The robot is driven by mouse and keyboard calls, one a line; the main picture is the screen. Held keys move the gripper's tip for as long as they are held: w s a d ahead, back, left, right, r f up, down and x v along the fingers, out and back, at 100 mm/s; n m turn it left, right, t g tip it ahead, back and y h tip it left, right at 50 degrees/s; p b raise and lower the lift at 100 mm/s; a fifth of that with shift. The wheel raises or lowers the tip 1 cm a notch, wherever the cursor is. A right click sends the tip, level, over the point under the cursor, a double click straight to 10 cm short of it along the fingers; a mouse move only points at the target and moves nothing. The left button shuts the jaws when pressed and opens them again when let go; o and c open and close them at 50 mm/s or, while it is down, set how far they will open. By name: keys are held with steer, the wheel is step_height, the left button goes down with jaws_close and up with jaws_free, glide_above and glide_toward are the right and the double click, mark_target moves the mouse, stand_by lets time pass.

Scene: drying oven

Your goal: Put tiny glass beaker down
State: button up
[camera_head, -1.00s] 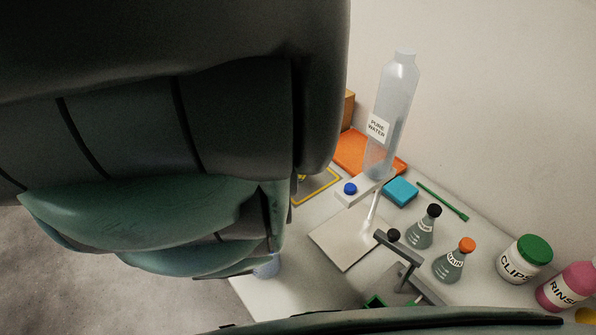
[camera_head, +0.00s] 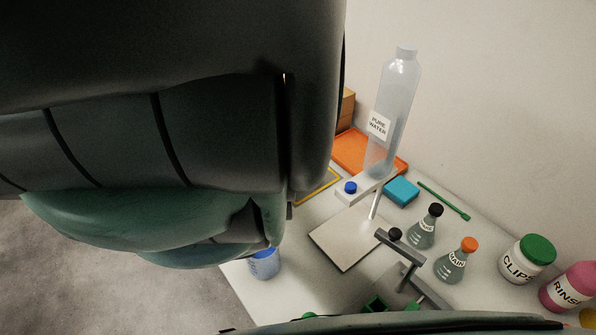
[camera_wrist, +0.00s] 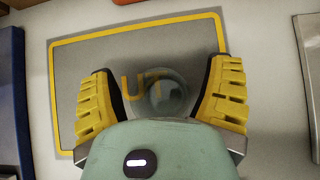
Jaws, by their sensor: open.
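The tiny glass beaker (camera_wrist: 167,93) shows in the wrist view as a clear round shape seen from above. It appears to stand on a grey mat with a yellow border (camera_wrist: 82,42), over part of the yellow lettering. My gripper (camera_wrist: 168,88) is open, with one yellow ribbed finger on each side of the beaker and a gap showing at both sides. In the head view my arm hides the gripper and the tiny beaker. Only a corner of the yellow-bordered mat (camera_head: 321,187) shows there.
A blue-tinted beaker (camera_head: 264,264) stands near the table's left edge. A tall pure-water bottle (camera_head: 397,100), a blue box (camera_head: 401,191), a white plate (camera_head: 345,238), two stoppered flasks (camera_head: 424,232) and a clips jar (camera_head: 525,260) crowd the table. A wall runs behind.

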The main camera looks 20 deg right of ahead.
steer(key=shift+c, duration=0.2)
steer(key=c, duration=1.3)
steer(key=shift+o, duration=0.2)
steer(key=shift+r, duration=0.1)
